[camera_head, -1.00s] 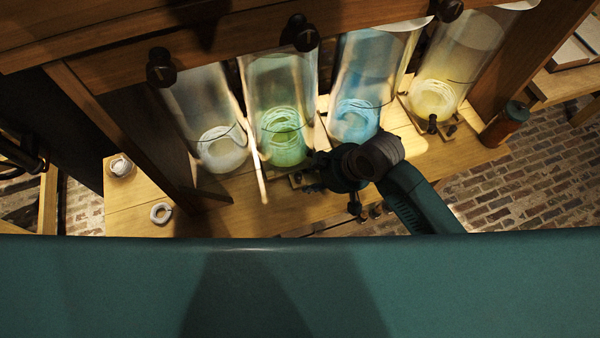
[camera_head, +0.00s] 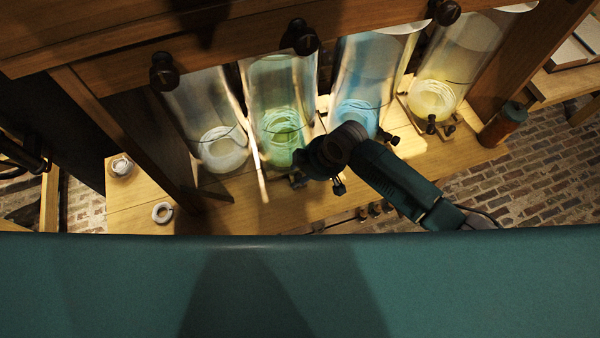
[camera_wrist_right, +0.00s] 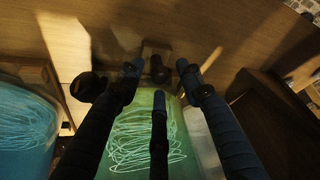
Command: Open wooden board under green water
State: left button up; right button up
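The green water is in a tall glass jar (camera_head: 282,135), second from the left in the head view; it also shows in the right wrist view (camera_wrist_right: 143,128). A small piece of wooden board (camera_head: 299,181) shows at the jar's base, mostly hidden behind my right gripper. My right gripper (camera_head: 305,160) is at the jar's lower right. In the right wrist view its fingers (camera_wrist_right: 160,73) are spread with nothing held between them. A dark knob (camera_wrist_right: 158,70) lies between the fingertips in that view; I cannot tell whether they touch it. I cannot make out my left gripper.
A clear jar (camera_head: 221,148) stands left of the green one; blue (camera_head: 360,100) and yellow (camera_head: 437,90) jars stand right. Dark knobs (camera_head: 303,37) line the beam above. A white ring (camera_head: 162,212) lies on the wooden shelf (camera_head: 235,214). An orange bottle (camera_head: 503,125) stands right.

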jog(key=shift+w+a+f, duration=0.1)
jog(key=shift+a+f, duration=0.1)
jog(key=shift+f, duration=0.3)
grip_shut()
jog(key=shift+f, duration=0.1)
